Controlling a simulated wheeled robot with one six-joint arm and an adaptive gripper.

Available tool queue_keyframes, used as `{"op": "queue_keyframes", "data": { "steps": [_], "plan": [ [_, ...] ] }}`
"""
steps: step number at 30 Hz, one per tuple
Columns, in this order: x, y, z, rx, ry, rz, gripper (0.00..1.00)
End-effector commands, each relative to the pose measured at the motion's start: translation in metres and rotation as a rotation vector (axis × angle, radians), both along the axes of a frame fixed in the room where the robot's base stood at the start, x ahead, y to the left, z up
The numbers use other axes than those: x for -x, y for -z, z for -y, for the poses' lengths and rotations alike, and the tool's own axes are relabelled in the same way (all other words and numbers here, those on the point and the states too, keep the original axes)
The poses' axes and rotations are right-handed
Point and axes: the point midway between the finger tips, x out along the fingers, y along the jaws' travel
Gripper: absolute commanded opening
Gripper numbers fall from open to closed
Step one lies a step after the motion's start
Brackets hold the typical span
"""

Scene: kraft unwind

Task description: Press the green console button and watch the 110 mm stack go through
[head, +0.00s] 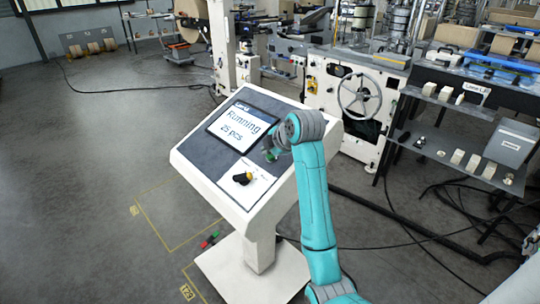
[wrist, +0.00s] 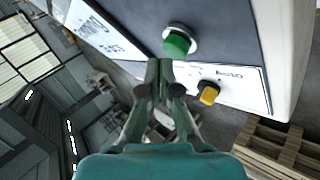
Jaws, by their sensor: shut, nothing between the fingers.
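The console (head: 187,160) has a tilted panel with a screen (head: 240,126) reading "Running" and "25 pcs". In the wrist view the green button (wrist: 177,43) stands out from the panel in a pale ring. My gripper (wrist: 165,66) is shut and empty, its tips just beside the button. I cannot tell whether they touch it. In the head view my gripper (head: 271,154) is at the panel's right side, small and partly hidden by my arm. A yellow-and-black knob (head: 243,178) sits lower on the panel; it also shows in the wrist view (wrist: 209,93).
A machine with a handwheel (head: 359,96) stands behind the console. A shelf rack (head: 455,130) with several small blocks is at the right. Cables (head: 130,91) lie on the floor. The floor left of the console is mostly open. A wooden pallet (wrist: 275,145) shows in the wrist view.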

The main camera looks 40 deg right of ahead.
Motion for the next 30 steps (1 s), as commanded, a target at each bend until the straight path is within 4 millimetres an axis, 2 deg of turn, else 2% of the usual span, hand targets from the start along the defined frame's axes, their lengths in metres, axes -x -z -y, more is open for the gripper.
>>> {"op": "queue_keyframes", "data": {
  "steps": [14, 30],
  "plan": [
    [0.0, -0.007, -0.003, 0.002, 0.0, 0.003, 0.0],
    [0.0, -0.047, -0.021, 0.001, -0.001, 0.003, 0.0]
  ]
}}
